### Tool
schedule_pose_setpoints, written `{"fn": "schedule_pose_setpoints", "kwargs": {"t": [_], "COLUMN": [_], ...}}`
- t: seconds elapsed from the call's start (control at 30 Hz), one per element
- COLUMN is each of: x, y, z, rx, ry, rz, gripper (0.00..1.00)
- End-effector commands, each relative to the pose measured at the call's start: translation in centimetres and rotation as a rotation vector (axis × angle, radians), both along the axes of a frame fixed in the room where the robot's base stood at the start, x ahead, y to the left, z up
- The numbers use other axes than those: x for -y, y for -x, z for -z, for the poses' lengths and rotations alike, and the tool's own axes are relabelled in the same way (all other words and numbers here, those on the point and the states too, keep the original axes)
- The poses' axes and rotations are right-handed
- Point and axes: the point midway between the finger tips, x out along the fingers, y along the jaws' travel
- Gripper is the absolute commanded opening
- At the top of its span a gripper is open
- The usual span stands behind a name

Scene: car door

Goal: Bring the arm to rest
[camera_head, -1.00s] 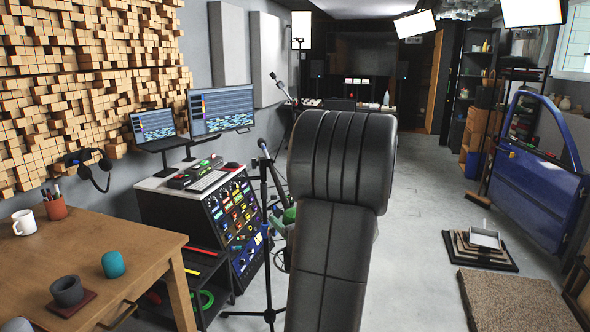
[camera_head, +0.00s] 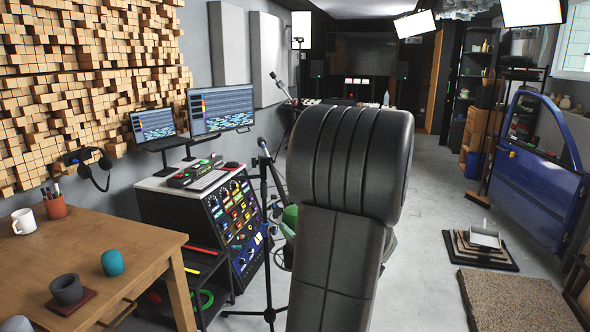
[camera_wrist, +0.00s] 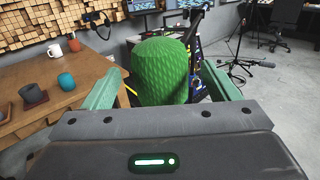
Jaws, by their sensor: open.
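My arm (camera_head: 345,185) rises in the middle of the head view, dark grey and bent at a thick rounded joint. It hides most of what is beyond it, including most of my gripper. In the wrist view my gripper (camera_wrist: 163,66) is open, with its two pale green fingers apart. A ribbed green rounded thing (camera_wrist: 168,75) shows between the fingers, with visible gaps on both sides. I cannot tell how far beyond the fingers it stands. A green piece (camera_head: 289,221) shows at the left edge of my arm in the head view.
A wooden table (camera_head: 135,255) with a white mug (camera_head: 24,222), teal cup (camera_head: 113,263) and grey cup (camera_head: 67,289) stands left. A mixing console (camera_head: 232,215) and mic stand (camera_head: 266,240) are left of my arm.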

Motion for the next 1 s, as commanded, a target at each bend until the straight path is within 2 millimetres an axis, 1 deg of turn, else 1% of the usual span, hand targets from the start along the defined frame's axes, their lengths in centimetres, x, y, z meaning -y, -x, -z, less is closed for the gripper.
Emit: {"fn": "schedule_pose_setpoints", "kwargs": {"t": [0.03,0.2,0.53,0.57,0.6,0.77,1.0], "x": [0.7,2.2,4.6,4.5,4.0,2.8,0.6], "y": [0.9,3.6,7.7,7.6,6.9,4.9,1.3], "z": [0.1,0.1,0.1,0.1,0.1,0.1,0.0], "rx": [-0.001,0.000,-0.002,-0.002,-0.002,-0.002,-0.001], "ry": [0.000,0.000,-0.001,-0.001,-0.001,0.000,0.000], "rz": [0.005,0.005,0.004,0.001,-0.004,-0.005,-0.005], "gripper": [0.81,0.81,0.81,0.81,0.81,0.81,0.81]}}
